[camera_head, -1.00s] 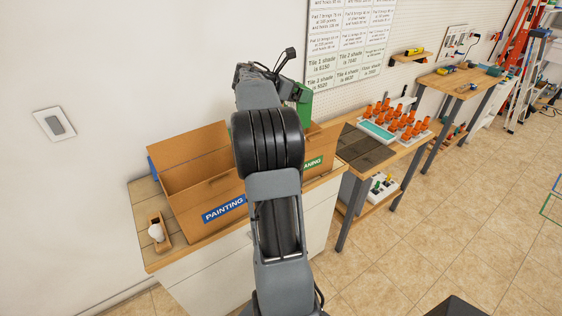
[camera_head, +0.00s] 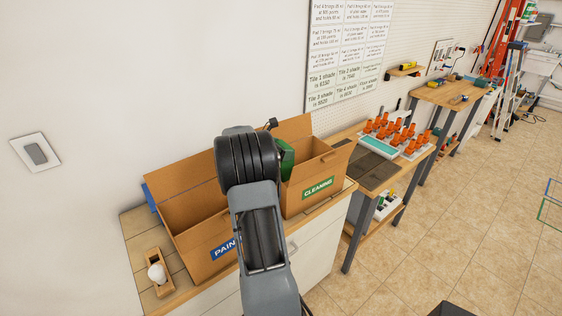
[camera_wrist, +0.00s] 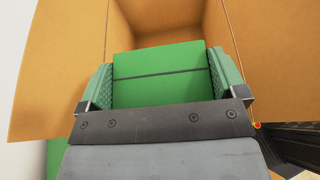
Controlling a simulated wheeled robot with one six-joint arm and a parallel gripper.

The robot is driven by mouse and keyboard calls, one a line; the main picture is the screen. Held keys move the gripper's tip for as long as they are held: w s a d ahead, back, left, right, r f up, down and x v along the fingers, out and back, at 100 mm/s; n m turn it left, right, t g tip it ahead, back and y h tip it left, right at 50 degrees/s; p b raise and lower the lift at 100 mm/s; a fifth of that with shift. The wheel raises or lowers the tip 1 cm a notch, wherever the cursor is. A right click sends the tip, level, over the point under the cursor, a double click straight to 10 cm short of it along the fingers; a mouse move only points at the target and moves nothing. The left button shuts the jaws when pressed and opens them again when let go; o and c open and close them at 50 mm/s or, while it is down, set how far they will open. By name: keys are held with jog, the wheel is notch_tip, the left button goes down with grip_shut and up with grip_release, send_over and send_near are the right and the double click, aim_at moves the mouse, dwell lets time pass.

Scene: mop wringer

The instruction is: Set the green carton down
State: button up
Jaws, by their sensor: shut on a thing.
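The green carton (camera_wrist: 160,78) is between the two green-padded fingers of my gripper (camera_wrist: 163,80) in the wrist view, and the gripper is shut on it. Cardboard walls rise beyond the carton there. In the head view, the green carton (camera_head: 286,158) shows partly at the cardboard box labelled CLEANING (camera_head: 296,196), low within its opening. My arm hides the gripper and part of the carton in that view. Whether the carton touches the box floor cannot be seen.
An open cardboard box with a blue PAINTING label (camera_head: 198,262) stands left of the CLEANING box on the same counter. A wooden holder with a white object (camera_head: 156,272) is at the counter's left end. A workbench with orange items (camera_head: 395,135) stands to the right.

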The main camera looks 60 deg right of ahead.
aim_at(281, 164)
jog(key=shift+f+p, duration=0.4)
jog(key=shift+f, duration=2.45)
jog(key=shift+f+b, duration=0.6)
jog(key=shift+f, duration=0.05)
jog(key=o, duration=1)
jog(key=shift+c, duration=0.2)
jog(key=shift+r+p, duration=0.25)
jog(key=shift+p, duration=0.05)
jog(key=b+v, duration=0.1)
jog(key=v, duration=1.1)
jog(key=shift+r+b, duration=0.35)
jog(key=shift+b, duration=0.05)
jog(key=shift+a, duration=0.1)
